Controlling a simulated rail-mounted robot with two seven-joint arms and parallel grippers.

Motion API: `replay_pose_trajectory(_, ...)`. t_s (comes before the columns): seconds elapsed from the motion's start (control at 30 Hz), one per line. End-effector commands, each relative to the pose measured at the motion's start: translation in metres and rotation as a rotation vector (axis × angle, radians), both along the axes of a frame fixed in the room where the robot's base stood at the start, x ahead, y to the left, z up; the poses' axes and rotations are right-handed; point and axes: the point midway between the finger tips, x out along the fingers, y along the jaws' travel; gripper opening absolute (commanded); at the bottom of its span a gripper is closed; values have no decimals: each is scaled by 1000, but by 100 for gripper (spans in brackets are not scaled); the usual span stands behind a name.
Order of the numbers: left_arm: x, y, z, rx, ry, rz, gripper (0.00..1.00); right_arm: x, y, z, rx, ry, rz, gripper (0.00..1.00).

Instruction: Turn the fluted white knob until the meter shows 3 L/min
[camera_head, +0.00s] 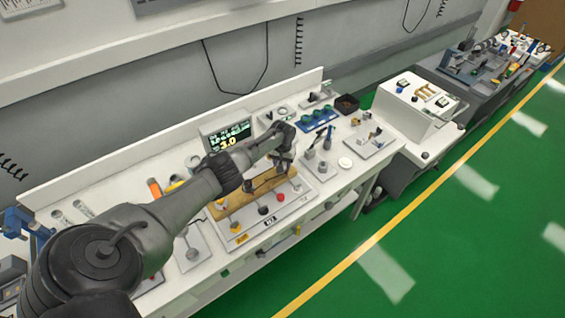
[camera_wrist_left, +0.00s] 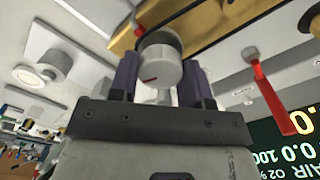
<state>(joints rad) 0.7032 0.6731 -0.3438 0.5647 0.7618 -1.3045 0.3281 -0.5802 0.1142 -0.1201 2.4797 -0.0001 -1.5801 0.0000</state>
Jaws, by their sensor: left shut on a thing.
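The white knob (camera_wrist_left: 160,62) shows in the left wrist view with a red mark on its face. My left gripper (camera_wrist_left: 160,82) has one dark finger on each side of it and is shut on it. In the head view my left gripper (camera_head: 284,163) is over the back right of the brass-coloured panel (camera_head: 230,205), and it hides the knob. The screen also shows cut off in the left wrist view (camera_wrist_left: 275,150). My right gripper is not in view.
A black knob (camera_head: 263,210) and a red knob (camera_head: 280,197) stand on the plate in front of the panel. A red lever (camera_wrist_left: 268,92) is to the right in the wrist view. Blue-topped parts (camera_head: 317,118) stand behind. The green floor (camera_head: 400,250) is clear.

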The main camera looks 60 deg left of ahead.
Motion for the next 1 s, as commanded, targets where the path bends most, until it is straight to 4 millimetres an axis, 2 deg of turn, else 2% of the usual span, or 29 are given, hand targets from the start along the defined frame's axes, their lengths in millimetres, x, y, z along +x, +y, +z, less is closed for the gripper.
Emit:
replay_pose_trajectory(0.13,1,0,2,1,-4,-1,20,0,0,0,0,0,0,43)
replay_pose_trajectory(0.17,1,0,1,1,-4,-1,47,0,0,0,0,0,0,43)
replay_pose_trajectory(0.4,1,0,1,1,-2,-1,69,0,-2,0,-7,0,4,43)
replay_pose_trajectory(0.73,0,0,6,1,-1,-2,69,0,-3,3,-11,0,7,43)
replay_pose_trajectory(0.87,0,1,25,2,-2,-3,69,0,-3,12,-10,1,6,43)
replay_pose_trajectory(1.0,0,1,52,2,-4,-3,69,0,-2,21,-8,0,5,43)
